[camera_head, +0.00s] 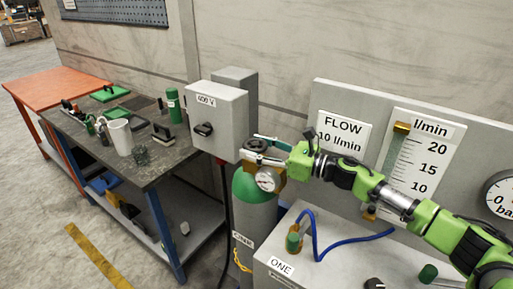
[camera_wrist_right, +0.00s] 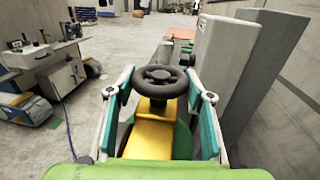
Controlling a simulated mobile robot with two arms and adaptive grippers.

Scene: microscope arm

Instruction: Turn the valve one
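A dark handwheel valve (camera_wrist_right: 160,80) sits on a brass body (camera_wrist_right: 152,135) in the right wrist view. In the head view the wheel (camera_head: 257,145) tops a green-and-grey gas cylinder (camera_head: 256,213) with a round gauge (camera_head: 266,179). My right gripper (camera_head: 265,148) is at the wheel, with one teal finger on each side of it. In the right wrist view the gripper (camera_wrist_right: 160,100) is open, and small gaps seem to separate its fingers from the wheel. Contact lower down cannot be told. My left gripper is not in view.
A grey bench unit (camera_head: 302,262) labelled ONE, with a blue hose (camera_head: 350,242), stands at front right. A dark workbench (camera_head: 160,160) with a mug and tools is at left.

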